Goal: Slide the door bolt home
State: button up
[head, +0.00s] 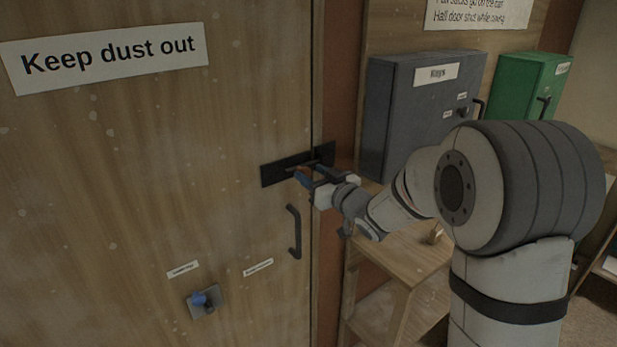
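The wooden door (150,190) fills the left of the head view and looks shut against its frame. The door bolt's dark plate (277,173) is fixed near the door's right edge, and a dark part continues across onto the frame. My gripper (308,174) is right at the bolt, its fingertips in front of the plate. A small brownish piece shows by the fingertips. The fingers hide much of the bolt, so I cannot tell how far its bar reaches or whether the fingers touch or grip it.
A dark door handle (294,232) is just below the bolt. A blue turn knob (205,299) on a plate sits lower on the door. A grey cabinet (420,105) and a green box (525,95) stand to the right, above a wooden bench (400,265) close under my arm.

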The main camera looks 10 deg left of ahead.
jog(key=shift+o, duration=0.6)
jog(key=shift+a, duration=0.1)
jog(key=shift+s+a, duration=0.1)
jog(key=shift+s+d, duration=0.25)
jog(key=shift+d, duration=0.05)
jog(key=b+v, duration=0.2)
jog(key=v, duration=0.5)
